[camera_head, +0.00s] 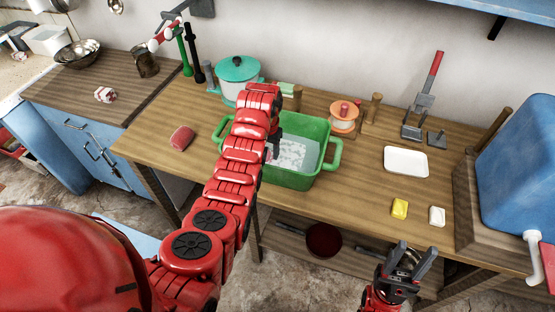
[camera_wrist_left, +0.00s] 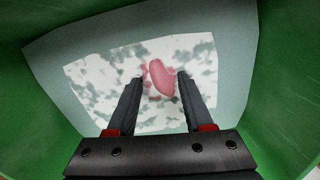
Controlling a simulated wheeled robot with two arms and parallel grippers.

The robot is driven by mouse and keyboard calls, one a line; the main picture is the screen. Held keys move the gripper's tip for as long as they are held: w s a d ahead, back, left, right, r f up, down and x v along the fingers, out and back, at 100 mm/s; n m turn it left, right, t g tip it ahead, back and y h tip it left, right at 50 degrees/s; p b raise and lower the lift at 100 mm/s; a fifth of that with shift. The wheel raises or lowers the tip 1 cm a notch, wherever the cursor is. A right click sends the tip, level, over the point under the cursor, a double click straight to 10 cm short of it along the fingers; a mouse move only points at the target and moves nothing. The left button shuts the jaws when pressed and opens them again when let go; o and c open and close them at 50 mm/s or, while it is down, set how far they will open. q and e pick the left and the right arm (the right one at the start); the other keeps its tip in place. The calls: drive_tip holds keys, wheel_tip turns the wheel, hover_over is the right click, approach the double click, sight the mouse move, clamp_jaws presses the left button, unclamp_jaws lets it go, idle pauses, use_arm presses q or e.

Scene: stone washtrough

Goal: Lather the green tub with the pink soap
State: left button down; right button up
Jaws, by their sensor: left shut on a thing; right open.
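The green tub (camera_head: 325,150) stands on the wooden counter with pale water and white, patchy foam (camera_head: 291,153) inside. My left arm reaches over its left part. My left gripper (camera_wrist_left: 160,88) is down inside the tub, shut on the pink soap (camera_wrist_left: 158,76), which shows between its fingertips over the foam. My right gripper (camera_head: 414,252) is open and empty in front of the counter, right of the tub.
A reddish-pink block (camera_head: 182,138) lies left of the tub. A teal-lidded pot (camera_head: 238,78) and an orange-lidded pot (camera_head: 344,115) stand behind. At right are a white tray (camera_head: 406,161), a yellow bar (camera_head: 400,208), a white bar (camera_head: 437,216) and a blue container (camera_head: 520,165).

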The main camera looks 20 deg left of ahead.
sight(286, 166)
use_arm(q)
drive_tip(key=d, duration=0.6)
idle(0.3)
drive_tip(key=shift+r, duration=0.55)
wheel_tip(286, 166, up, 12)
drive_tip(key=p, duration=1)
drive_tip(key=shift+f, duration=0.25)
idle(0.4)
